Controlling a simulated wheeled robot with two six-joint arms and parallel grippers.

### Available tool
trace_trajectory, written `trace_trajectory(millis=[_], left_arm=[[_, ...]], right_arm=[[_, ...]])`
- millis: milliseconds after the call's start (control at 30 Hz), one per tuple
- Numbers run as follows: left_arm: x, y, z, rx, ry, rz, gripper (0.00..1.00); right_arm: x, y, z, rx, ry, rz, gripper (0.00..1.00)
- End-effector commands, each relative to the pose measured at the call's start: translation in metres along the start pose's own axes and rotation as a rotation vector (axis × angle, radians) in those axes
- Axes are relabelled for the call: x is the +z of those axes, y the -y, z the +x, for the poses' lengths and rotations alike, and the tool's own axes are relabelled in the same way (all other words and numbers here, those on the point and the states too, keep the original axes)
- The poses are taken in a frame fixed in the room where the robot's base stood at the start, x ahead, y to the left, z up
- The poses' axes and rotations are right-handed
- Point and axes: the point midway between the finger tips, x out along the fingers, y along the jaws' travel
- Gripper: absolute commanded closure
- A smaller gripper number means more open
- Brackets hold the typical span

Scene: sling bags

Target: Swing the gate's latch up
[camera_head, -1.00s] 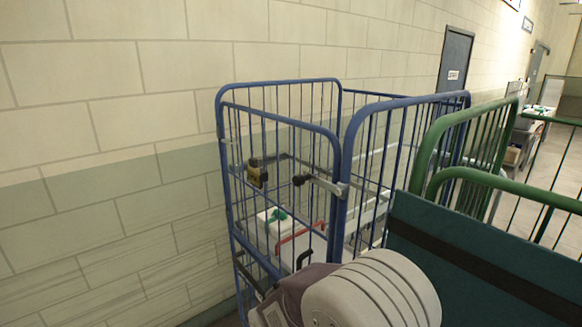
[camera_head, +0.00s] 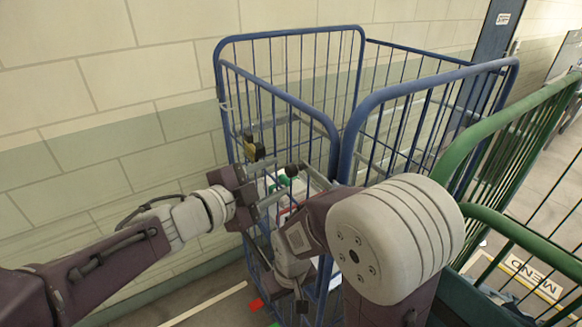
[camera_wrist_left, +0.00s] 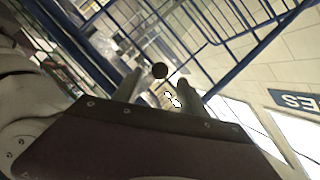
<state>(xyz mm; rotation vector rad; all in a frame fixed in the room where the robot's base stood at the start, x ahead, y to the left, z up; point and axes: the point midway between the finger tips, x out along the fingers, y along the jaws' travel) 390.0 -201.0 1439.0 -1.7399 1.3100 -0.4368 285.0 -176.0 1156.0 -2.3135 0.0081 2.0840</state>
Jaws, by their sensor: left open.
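The gate's latch (camera_head: 318,178) is a grey metal bar at the blue cage's front corner, ending in a round black knob (camera_head: 291,171). The bar lies tilted slightly, near level. My left gripper (camera_head: 279,178) is open in front of the cage, close to the knob. In the left wrist view the knob (camera_wrist_left: 160,71) shows between the open fingertips (camera_wrist_left: 158,88), at or just past them; contact cannot be told. My right gripper (camera_head: 300,301) is low, in front of the cage, mostly hidden by its own arm; its jaws are unclear.
The blue wire cage (camera_head: 340,130) stands against the pale block wall (camera_head: 160,60). A yellow and black catch (camera_head: 254,150) sits on its front panel left of the knob. A green cage (camera_head: 478,140) stands close on the right. Goods inside the blue cage are partly hidden.

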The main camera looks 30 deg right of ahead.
Motion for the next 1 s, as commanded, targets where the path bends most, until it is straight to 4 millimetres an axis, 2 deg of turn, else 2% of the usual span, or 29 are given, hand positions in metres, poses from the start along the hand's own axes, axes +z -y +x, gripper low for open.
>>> trace_trajectory(millis=[100, 300, 600, 633, 800, 1000], left_arm=[[-0.001, 0.000, 0.026, 0.004, -0.001, -0.001, 0.51], [0.000, 0.000, 0.053, 0.001, 0.000, 0.000, 0.51], [0.001, 0.000, 0.058, -0.001, 0.002, -0.001, 0.51], [0.001, 0.000, 0.058, -0.001, 0.002, -0.001, 0.56], [0.001, 0.000, 0.058, 0.000, 0.002, -0.001, 1.00], [0.001, 0.000, 0.058, 0.000, 0.002, -0.001, 1.00]], right_arm=[[-0.001, 0.000, -0.006, 0.000, 0.000, 0.000, 0.75], [-0.001, 0.000, -0.011, 0.000, 0.000, 0.000, 0.75], [-0.001, 0.000, -0.011, 0.000, 0.000, 0.000, 0.75], [-0.001, 0.000, -0.011, 0.000, 0.000, 0.000, 0.75], [-0.001, 0.000, -0.011, 0.000, 0.000, 0.000, 0.75], [-0.001, 0.000, -0.011, 0.000, 0.000, 0.000, 0.75]])
